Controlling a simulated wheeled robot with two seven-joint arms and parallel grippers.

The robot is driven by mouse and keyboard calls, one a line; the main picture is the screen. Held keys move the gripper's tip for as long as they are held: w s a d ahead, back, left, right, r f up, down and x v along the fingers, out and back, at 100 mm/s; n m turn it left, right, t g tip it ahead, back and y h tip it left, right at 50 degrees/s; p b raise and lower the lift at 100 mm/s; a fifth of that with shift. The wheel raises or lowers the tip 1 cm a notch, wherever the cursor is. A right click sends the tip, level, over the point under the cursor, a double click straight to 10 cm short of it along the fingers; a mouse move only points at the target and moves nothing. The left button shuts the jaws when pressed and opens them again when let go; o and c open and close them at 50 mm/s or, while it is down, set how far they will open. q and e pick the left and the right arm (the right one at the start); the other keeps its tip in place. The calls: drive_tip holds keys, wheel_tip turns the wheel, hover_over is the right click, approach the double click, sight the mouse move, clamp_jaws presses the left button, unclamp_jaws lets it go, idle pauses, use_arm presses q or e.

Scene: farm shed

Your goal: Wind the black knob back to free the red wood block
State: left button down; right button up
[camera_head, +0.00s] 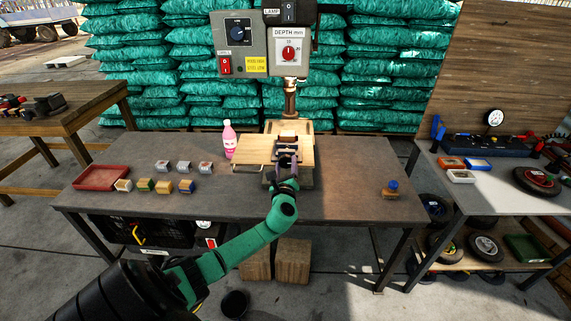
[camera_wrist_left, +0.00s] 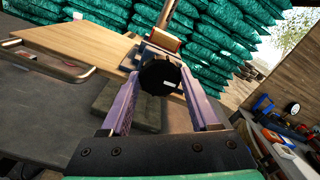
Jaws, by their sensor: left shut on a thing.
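The black knob (camera_wrist_left: 160,77) is in the left wrist view, at the front of a small vise on the bench. My left gripper (camera_wrist_left: 160,72) has a purple finger on each side of the knob and is shut on it. In the head view my left gripper (camera_head: 287,150) reaches the vise from the front and hides the knob. A reddish-brown wood block (camera_wrist_left: 163,39) shows just behind the knob in the left wrist view, by the vise; its hold in the jaws is too small to tell. My right gripper is not in view.
The drill press head (camera_head: 290,85) hangs above the vise. A pink bottle (camera_head: 229,138), a red tray (camera_head: 101,177) and several small blocks stand to the left. The bench's right part is mostly clear, with one blue-topped stamp (camera_head: 391,189).

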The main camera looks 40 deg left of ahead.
use_arm(q)
drive_tip(key=shift+f, duration=0.2)
drive_tip(key=n+b, duration=0.2)
drive_tip(key=f+n+b, duration=0.1)
drive_tip(key=n+b, duration=0.1)
drive_tip(key=b, duration=0.1)
drive_tip(key=shift+f+b, duration=0.1)
drive_tip(key=shift+b, duration=0.2)
drive_tip(key=n+b, duration=0.6)
drive_tip(key=n, duration=0.2)
drive_tip(key=n+b, duration=1)
drive_tip(key=n, duration=0.5)
drive_tip(key=shift+b, duration=0.4)
drive_tip(key=n, duration=0.1)
drive_tip(key=r+n, duration=0.1)
drive_tip(key=shift+n, duration=0.4)
drive_tip(key=shift+r, duration=0.3)
drive_tip(key=shift+c, duration=0.8)
unclamp_jaws()
